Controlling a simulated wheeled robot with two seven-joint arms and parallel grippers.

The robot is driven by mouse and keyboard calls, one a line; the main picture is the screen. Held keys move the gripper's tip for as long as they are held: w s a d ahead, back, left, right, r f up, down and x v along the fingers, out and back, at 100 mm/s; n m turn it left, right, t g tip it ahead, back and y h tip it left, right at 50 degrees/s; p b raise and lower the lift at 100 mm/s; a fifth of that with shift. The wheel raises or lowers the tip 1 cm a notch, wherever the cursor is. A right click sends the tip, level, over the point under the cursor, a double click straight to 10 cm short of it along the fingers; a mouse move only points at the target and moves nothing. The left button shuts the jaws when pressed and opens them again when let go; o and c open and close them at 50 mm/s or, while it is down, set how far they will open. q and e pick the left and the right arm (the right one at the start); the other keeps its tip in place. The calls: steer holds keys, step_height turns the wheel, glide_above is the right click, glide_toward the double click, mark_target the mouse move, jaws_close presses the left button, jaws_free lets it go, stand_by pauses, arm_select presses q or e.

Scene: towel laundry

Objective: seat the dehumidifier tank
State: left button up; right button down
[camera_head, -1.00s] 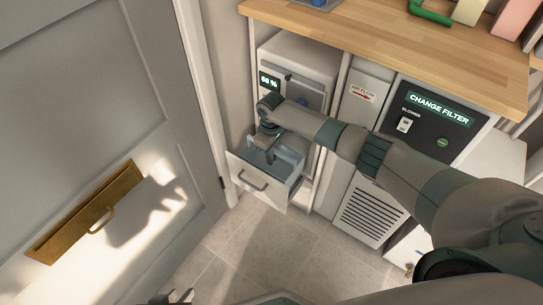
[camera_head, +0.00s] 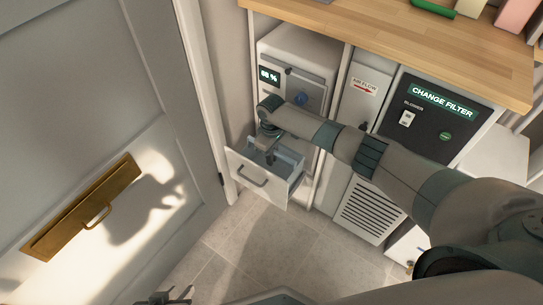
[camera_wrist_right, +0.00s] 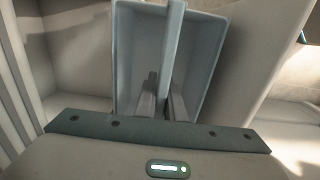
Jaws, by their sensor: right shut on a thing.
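The dehumidifier (camera_head: 290,52) is a white cabinet with a small lit display, under the wooden counter at the back. Its tank (camera_head: 245,171) sticks out low at the front like an open drawer, with a pale front, a dark handle and a bluish bin. My right gripper (camera_head: 270,159) reaches down into the bin from above. In the right wrist view, its fingers (camera_wrist_right: 162,105) are shut on the upright bar (camera_wrist_right: 174,45) across the bin's middle. My left gripper (camera_head: 165,297) shows only partly at the bottom edge; its jaw opening is unclear.
A grey door (camera_head: 90,110) with a brass plate stands close on the left. A blower panel (camera_head: 430,118) reading "CHANGE FILTER" and a vent grille (camera_head: 369,210) are to the right. The tiled floor (camera_head: 250,240) before the tank is clear.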

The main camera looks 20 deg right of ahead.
arm_select(q)
steer(key=shift+f, duration=0.2)
arm_select(e)
steer(key=shift+f, duration=0.35)
steer(key=c, duration=1.8)
jaws_free()
steer(key=shift+o, duration=0.2)
